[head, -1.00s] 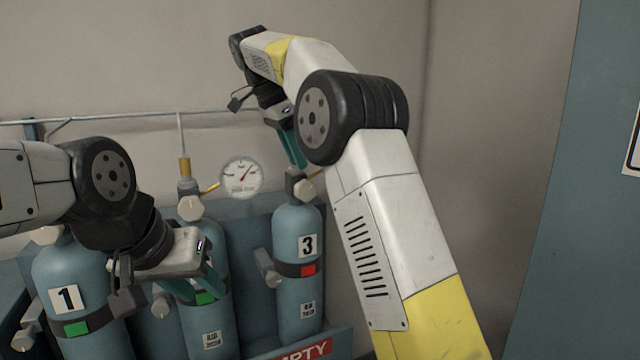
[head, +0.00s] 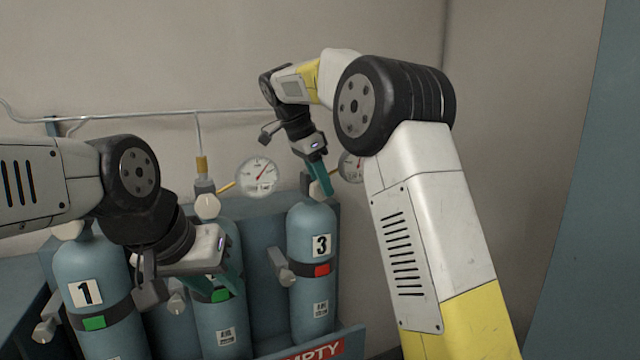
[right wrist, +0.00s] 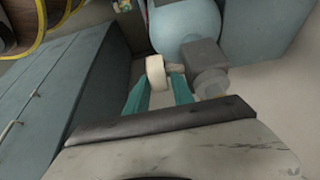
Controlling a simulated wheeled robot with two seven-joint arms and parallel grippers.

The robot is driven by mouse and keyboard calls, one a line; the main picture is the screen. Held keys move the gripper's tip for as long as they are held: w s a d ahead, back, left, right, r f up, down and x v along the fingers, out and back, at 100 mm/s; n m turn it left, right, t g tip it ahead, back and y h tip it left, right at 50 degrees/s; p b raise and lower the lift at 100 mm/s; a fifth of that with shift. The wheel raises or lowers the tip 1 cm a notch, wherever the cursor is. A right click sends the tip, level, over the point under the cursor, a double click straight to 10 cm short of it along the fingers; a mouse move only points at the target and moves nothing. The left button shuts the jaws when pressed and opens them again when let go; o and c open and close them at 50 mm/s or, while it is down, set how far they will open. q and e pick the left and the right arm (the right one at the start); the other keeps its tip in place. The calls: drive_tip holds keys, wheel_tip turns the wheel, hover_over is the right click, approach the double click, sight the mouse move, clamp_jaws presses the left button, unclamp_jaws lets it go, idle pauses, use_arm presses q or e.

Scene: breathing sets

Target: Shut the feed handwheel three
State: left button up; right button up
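Cylinder three (head: 309,262) is a blue-grey bottle with a "3" label and a red tag, right of the other cylinders. My right gripper (head: 322,188) points down at its valve top in the head view and mostly hides the handwheel there. In the right wrist view, the cream feed handwheel (right wrist: 156,70) stands beside a grey valve block (right wrist: 200,54). The teal fingers of my right gripper (right wrist: 160,82) lie open on either side of it; contact cannot be made out. My left gripper (head: 222,284) is open and empty in front of cylinder two (head: 222,320).
Cylinder one (head: 85,262) stands at the left with a green tag. Round gauges (head: 257,176) sit on the wall behind, below a thin pipe (head: 150,113). A rack lip with a red "EMPTY" sign (head: 318,350) runs along the front.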

drive_tip(key=shift+c, duration=0.2)
clamp_jaws()
drive_tip(key=shift+d+y, duration=0.1)
drive_tip(key=shift+y, duration=0.2)
drive_tip(key=shift+w+d+f+g+y, duration=0.15)
drive_tip(key=shift+g+y, duration=0.15)
drive_tip(key=shift+y, duration=0.25)
drive_tip(key=shift+d+r+g+y, duration=0.1)
drive_tip(key=shift+g+y, duration=0.2)
drive_tip(key=shift+y, duration=0.25)
drive_tip(key=shift+w+d+f+g+y, duration=0.15)
drive_tip(key=shift+g+y, duration=0.15)
drive_tip(key=shift+y, duration=0.55)
drive_tip(key=shift+s+f+g+y, duration=0.1)
drive_tip(key=shift+g+y, duration=0.2)
drive_tip(key=shift+y, duration=0.55)
drive_tip(key=shift+o, duration=0.2)
unclamp_jaws()
